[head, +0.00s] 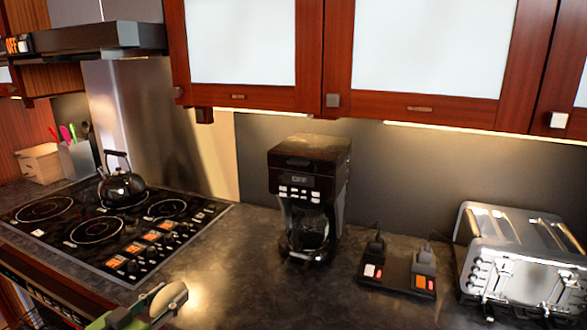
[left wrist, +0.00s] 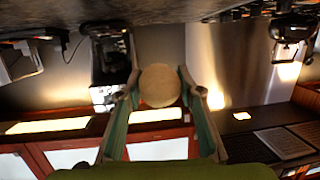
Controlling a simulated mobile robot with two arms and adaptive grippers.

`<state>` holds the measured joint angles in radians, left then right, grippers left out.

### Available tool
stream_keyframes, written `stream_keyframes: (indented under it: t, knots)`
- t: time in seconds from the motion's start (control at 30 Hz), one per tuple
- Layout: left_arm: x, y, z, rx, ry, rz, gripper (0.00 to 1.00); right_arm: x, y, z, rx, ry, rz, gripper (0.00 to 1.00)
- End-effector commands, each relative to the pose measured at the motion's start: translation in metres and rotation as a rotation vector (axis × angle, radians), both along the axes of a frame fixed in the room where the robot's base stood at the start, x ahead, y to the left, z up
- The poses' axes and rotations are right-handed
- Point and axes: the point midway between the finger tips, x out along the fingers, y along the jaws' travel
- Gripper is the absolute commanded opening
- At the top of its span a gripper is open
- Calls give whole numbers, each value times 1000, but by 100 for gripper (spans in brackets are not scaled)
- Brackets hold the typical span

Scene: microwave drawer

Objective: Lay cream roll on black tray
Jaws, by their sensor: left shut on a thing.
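My left gripper (head: 160,304) is at the bottom left of the head view, in front of the stove's right corner. It is shut on the cream roll (head: 167,297), a tan, rounded piece partly covered by the fingers. In the left wrist view, which is upside down, the roll (left wrist: 160,85) shows its round end between the two fingertips (left wrist: 160,88). The roll is held up, apart from the counter. I cannot make out a black tray in either view. My right gripper is not in view.
A black coffee maker (head: 308,195) stands mid-counter. Right of it are a black power strip (head: 398,275) with plugs and a steel toaster (head: 520,262). A kettle (head: 121,187) sits on the black stove (head: 62,235). The dark counter (head: 250,285) is clear before the coffee maker.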

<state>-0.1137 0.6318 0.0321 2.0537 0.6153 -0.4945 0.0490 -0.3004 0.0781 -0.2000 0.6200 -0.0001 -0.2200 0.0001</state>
Motion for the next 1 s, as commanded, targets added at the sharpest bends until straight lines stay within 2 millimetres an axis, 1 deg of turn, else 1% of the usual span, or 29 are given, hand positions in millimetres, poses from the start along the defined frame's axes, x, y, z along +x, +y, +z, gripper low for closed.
stream_keyframes:
  t: [0.03,0.2,0.37,0.47,0.57,0.67,0.7,0.8,0.9,1.0]
  knots:
    - [-8,-4,-7,-3,4,-26,13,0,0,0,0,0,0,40]
    - [-32,-19,-17,-3,1,-124,13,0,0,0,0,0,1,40]
    - [-53,-34,-22,-5,1,-215,13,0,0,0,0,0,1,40]
    - [-71,-46,-22,-8,-1,-290,13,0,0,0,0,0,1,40]
    - [-96,-63,-18,-7,-3,-399,13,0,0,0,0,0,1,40]
    - [-122,-79,-8,-1,-4,-511,13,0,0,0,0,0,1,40]
    - [-133,-85,-3,0,-4,-557,13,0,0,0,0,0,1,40]
    - [-156,-97,10,4,-2,-647,13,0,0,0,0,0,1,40]
    - [-168,-102,19,3,-3,-693,13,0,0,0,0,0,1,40]
    - [-173,-104,22,1,-2,-711,13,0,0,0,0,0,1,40]
